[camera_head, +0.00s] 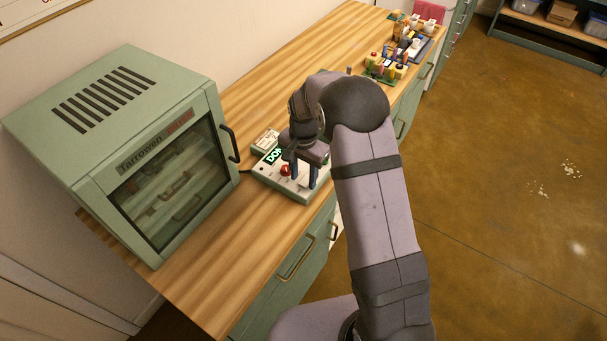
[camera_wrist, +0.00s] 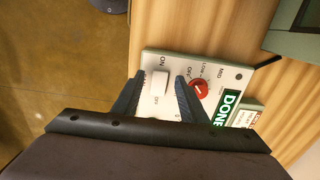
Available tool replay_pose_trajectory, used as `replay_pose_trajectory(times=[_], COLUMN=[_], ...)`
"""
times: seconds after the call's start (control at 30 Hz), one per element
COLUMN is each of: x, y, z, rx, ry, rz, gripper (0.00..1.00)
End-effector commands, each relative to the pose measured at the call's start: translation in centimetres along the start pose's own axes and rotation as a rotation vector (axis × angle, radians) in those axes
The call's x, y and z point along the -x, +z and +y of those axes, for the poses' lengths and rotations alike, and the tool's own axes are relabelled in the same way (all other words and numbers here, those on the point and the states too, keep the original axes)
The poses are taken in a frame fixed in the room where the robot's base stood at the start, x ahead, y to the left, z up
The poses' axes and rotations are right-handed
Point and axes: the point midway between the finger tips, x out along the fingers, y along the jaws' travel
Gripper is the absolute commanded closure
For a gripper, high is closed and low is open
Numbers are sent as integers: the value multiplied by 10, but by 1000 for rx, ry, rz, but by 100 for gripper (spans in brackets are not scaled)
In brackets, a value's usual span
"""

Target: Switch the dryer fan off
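The control box (camera_head: 303,196) sits on the wooden bench beside the dryer cabinet (camera_head: 175,165). In the wrist view, the box (camera_wrist: 237,75) shows a red round knob (camera_wrist: 199,89) with labels that seem to read OFF, LOW and MID. Its pointer setting is too small to read. A white plate marked ON and OFF (camera_wrist: 160,82) is beside it, and a green display (camera_wrist: 227,106) reads DONE. My gripper (camera_wrist: 159,77) is open and empty over the box. Its fingers are on either side of the ON/OFF plate, the right one close to the knob. Contact cannot be told.
A small labelled block (camera_head: 265,141) is beside the box. The dryer cabinet's door is closed, its handle (camera_head: 230,144) facing the box. Bottles and a rack (camera_head: 388,66) stand at the bench's far end. Bare wood (camera_head: 235,265) lies in front.

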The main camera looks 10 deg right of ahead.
Motion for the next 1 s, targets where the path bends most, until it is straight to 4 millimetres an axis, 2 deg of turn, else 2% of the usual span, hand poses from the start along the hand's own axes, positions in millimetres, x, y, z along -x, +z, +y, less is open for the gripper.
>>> replay_pose_trajectory(times=[0.13, 0.4, 0.57, 0.77, 1.0], x=[-7, -8, -8, -8, -7], y=[0, 0, 0, -1, -6], z=[0, 0, 0, 0, 0], rx=[0, 0, 0, -2, -4], ry=[0, 0, 0, 0, 0], rz=[0, 0, 0, -12, -116], gripper=[61, 61, 99, 100, 100])
